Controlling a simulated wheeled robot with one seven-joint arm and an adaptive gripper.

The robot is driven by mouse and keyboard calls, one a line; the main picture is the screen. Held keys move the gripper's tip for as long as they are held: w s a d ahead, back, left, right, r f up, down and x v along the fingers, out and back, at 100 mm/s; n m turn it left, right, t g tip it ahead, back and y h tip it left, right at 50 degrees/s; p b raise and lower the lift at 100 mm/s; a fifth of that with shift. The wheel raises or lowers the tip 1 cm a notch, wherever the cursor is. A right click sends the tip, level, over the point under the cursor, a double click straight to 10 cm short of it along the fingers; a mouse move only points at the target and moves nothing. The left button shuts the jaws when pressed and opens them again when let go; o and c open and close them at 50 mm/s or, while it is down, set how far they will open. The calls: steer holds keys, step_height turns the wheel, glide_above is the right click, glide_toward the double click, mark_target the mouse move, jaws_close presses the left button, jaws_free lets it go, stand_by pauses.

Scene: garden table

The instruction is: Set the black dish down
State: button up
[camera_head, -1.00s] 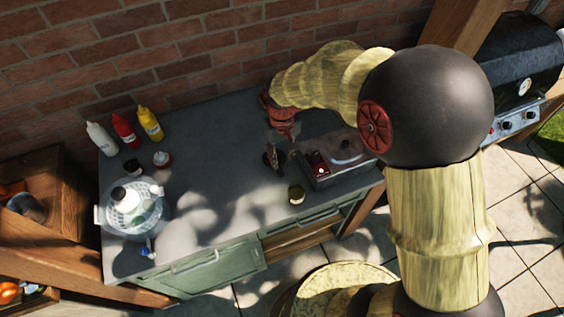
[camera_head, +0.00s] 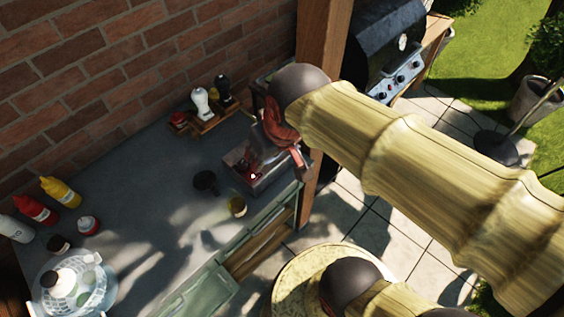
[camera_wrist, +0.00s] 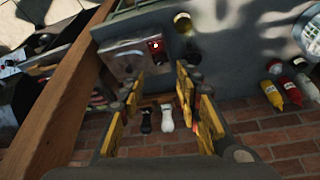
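The black dish (camera_head: 206,183) sits on the grey counter (camera_head: 150,200), left of the metal box. In the wrist view a dark round shape that looks like the dish (camera_wrist: 193,52) shows beyond the right finger, partly hidden. My gripper (camera_wrist: 158,85) is open, with its yellow-padded fingers wide apart and nothing between them. In the head view my gripper (camera_head: 258,158) is over the metal box, apart from the dish, and its fingers are hard to make out.
The metal box (camera_head: 262,178) is at the counter's right end, beside a wooden post (camera_head: 322,100). A small jar (camera_head: 237,206) stands near the front edge. Shakers (camera_head: 201,102) stand on a wooden rack at the back. Bottles (camera_head: 60,191) and a white rack (camera_head: 78,288) are at left.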

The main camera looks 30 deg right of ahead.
steer(key=shift+m+t, duration=0.3)
steer(key=shift+t, duration=0.2)
steer(key=s, duration=0.1)
steer(key=s+d, duration=0.1)
steer(key=s, duration=0.2)
steer(key=shift+s+d+r, duration=0.25)
steer(key=shift+r, duration=0.15)
step_height(320, 180, down, 6)
steer(key=b, duration=0.6)
